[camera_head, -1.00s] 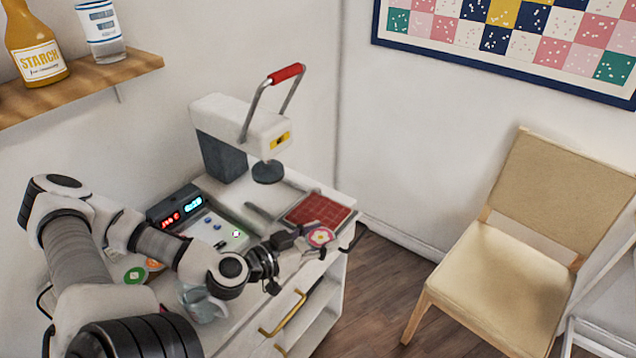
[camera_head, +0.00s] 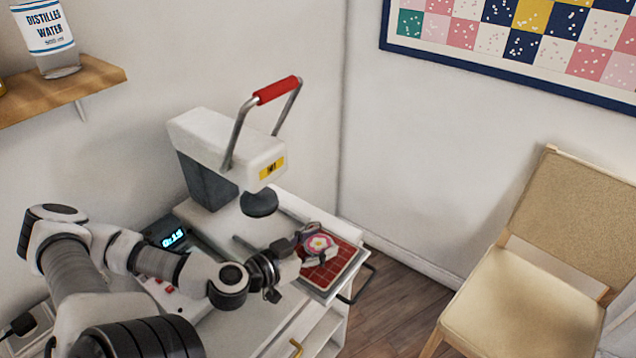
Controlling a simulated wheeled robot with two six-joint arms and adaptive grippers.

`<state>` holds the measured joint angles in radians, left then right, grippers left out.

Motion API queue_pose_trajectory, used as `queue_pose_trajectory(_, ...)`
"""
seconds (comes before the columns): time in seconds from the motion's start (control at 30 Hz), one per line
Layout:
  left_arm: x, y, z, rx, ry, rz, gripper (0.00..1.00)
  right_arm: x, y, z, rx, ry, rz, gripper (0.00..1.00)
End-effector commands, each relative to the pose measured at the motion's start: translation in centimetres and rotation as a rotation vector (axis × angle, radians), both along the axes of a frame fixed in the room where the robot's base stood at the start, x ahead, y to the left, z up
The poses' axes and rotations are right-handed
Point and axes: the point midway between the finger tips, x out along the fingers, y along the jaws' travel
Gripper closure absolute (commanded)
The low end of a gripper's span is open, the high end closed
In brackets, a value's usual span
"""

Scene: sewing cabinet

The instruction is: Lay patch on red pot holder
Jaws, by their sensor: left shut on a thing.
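The patch (camera_head: 318,244) is a small round piece with a pink flower and a pale yellow centre. My left gripper (camera_head: 308,246) is shut on it by its edge. The red pot holder (camera_head: 334,268) is a square with a grid pattern, lying on the pull-out plate of the heat press. The patch and gripper fingers appear over the pot holder's left part and hide some of it. I cannot tell whether the patch touches it. My right gripper is not in view.
The white heat press (camera_head: 228,150) with a red-gripped handle (camera_head: 277,90) stands behind, its round dark head (camera_head: 259,203) raised. A lit control box (camera_head: 172,238) is at its left. A chair (camera_head: 520,280) stands at the right. A shelf (camera_head: 70,88) hangs upper left.

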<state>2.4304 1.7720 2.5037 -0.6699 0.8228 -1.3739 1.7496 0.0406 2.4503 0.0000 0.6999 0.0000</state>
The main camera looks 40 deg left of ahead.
Motion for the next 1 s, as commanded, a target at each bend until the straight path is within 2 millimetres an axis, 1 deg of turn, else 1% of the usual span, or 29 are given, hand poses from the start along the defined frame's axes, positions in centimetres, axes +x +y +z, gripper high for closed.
queue_pose_trajectory(0.03, 0.01, 0.01, -1.01, 0.000, -0.001, 0.000, 0.55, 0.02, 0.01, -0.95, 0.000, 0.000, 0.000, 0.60)
queue_pose_trajectory(0.1, 0.01, 0.02, -1.45, 0.000, -0.001, 0.000, 0.55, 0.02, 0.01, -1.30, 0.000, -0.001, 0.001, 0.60)
queue_pose_trajectory(0.47, 0.01, -0.01, -1.60, 0.001, 0.000, 0.000, 0.55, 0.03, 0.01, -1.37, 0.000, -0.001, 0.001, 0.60)
queue_pose_trajectory(0.5, 0.01, -0.01, -1.60, 0.001, 0.000, 0.000, 0.31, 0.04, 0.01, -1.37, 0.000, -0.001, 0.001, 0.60)
queue_pose_trajectory(0.53, 0.01, -0.01, -1.60, 0.001, 0.000, 0.000, 0.20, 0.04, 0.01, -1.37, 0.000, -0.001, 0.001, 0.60)
queue_pose_trajectory(0.57, 0.01, -0.01, -1.60, 0.001, 0.000, 0.000, 0.16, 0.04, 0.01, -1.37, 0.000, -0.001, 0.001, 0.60)
queue_pose_trajectory(1.0, 0.01, -0.01, -1.60, 0.001, 0.000, 0.000, 0.16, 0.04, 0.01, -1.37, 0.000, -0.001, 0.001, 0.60)
